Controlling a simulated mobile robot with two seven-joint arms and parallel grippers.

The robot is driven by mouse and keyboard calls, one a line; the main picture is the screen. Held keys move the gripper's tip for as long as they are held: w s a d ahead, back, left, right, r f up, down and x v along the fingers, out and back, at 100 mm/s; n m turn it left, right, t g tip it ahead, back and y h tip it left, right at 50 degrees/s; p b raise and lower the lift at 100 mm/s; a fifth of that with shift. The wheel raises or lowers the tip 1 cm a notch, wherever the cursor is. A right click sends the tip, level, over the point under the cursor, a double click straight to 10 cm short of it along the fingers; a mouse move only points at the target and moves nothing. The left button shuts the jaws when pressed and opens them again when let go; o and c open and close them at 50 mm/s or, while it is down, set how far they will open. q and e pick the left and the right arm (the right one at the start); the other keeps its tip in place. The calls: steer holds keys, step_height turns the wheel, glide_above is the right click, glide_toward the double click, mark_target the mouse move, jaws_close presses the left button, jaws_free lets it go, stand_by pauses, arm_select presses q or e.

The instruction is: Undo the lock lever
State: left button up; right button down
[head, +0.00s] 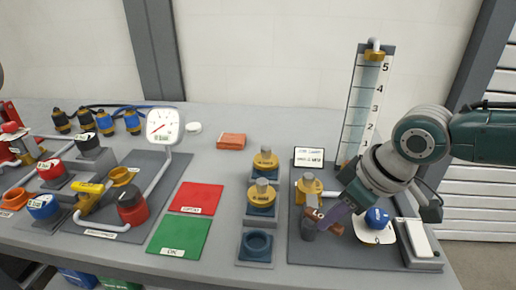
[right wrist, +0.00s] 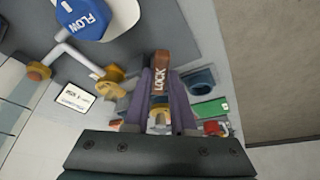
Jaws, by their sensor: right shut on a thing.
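The lock lever (right wrist: 159,72) is a brown bar marked LOCK, in the upper middle of the right wrist view. My right gripper (right wrist: 160,88) has its two purple fingers on either side of the bar and is shut on it. In the head view the brown lever (head: 335,229) shows only in part beside the fingers of my right gripper (head: 331,214), low over the right-hand grey plate. The rest of the lever is hidden by the gripper. My left gripper is not in view.
A blue FLOW knob (head: 377,217) sits just right of the gripper. A tall scale gauge (head: 362,105) and a small sign (head: 309,157) stand behind. Brass-topped parts (head: 261,193) stand to the left, beyond them green (head: 180,238) and red (head: 196,198) mats.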

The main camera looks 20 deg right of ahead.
steer(key=n+b, duration=0.1)
steer(key=b, duration=0.1)
steer(key=d+n+y+b, duration=0.1)
steer(key=n+b, duration=0.1)
steer(key=w+n+g+b, duration=0.1)
steer(key=n, duration=0.1)
steer(key=shift+d+f+y+b, duration=0.2)
steer(key=shift+f+y+b, duration=0.1)
steer(key=shift+b, duration=0.1)
steer(key=shift+w+d+r+n+g+b, duration=0.15)
steer(key=shift+n+g+b, duration=0.1)
steer(key=shift+n+b, duration=0.35)
steer(key=shift+w+d+r+n+g+b, duration=0.15)
steer(key=shift+n+g+b, duration=0.1)
steer(key=shift+n+b, duration=0.35)
steer(key=c, duration=0.7)
jaws_free()
steer(key=shift+a, duration=0.1)
steer(key=shift+c, duration=0.2)
steer(key=v, duration=1)
steer(key=shift+p, duration=0.35)
